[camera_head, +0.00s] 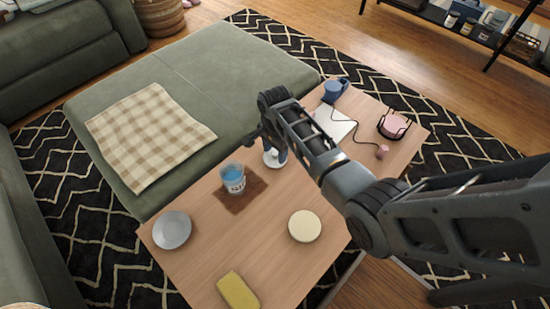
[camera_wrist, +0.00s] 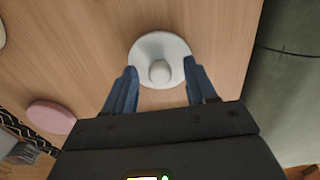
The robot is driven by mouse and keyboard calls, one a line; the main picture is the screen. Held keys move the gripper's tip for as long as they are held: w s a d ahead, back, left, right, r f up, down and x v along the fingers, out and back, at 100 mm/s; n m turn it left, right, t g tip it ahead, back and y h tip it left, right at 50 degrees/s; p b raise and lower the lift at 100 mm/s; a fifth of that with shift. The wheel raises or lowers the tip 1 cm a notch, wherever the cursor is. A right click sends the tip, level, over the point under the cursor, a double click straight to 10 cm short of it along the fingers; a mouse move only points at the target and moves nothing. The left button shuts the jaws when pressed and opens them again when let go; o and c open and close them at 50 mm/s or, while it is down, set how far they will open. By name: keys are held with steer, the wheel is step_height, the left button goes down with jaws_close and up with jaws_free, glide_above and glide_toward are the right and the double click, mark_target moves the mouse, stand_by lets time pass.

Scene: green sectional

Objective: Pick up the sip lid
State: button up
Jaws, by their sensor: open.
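The sip lid (camera_wrist: 146,47) is a white round disc with a raised knob at its middle. It lies on the wooden table, and in the head view it shows as a small white shape (camera_head: 269,158), partly hidden by my gripper. My gripper (camera_wrist: 160,74) is open above the lid, with one blue finger on each side of its near part. In the head view my gripper (camera_head: 268,147) is low over the table. I cannot tell whether the fingers touch the lid.
A cup with blue contents (camera_head: 233,178) stands on a brown mat (camera_head: 254,194) left of the lid. A grey bowl (camera_head: 171,229), a cream disc (camera_head: 305,226) and a yellow sponge (camera_head: 238,291) are nearer. A green ottoman (camera_head: 200,70) borders the table's left side.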

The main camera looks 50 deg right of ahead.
jaws_close()
stand_by(0.5)
